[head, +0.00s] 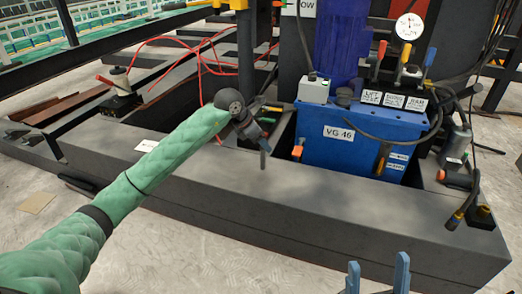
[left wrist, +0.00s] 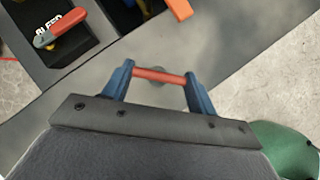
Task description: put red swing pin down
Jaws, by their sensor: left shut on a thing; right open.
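In the left wrist view, the red swing pin (left wrist: 158,76) is a thin red bar lying crosswise between the two blue fingertips of my left gripper (left wrist: 159,82). The gripper is shut on it, just above the dark grey beam surface. A round grey spot shows just behind the bar. In the head view, my left gripper (head: 263,152) points down over the grey beam (head: 230,185), left of the blue box, and the pin cannot be made out there. My right gripper (head: 377,277) is open and empty at the bottom edge, in front of the beam.
The blue box (head: 345,145) marked VG 46 carries several levers and a gauge (head: 409,27). An orange-ended handle (head: 297,152) stands close right of my left gripper. A red lever (left wrist: 62,28) marked BLEED shows in the left wrist view. The beam top at centre is clear.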

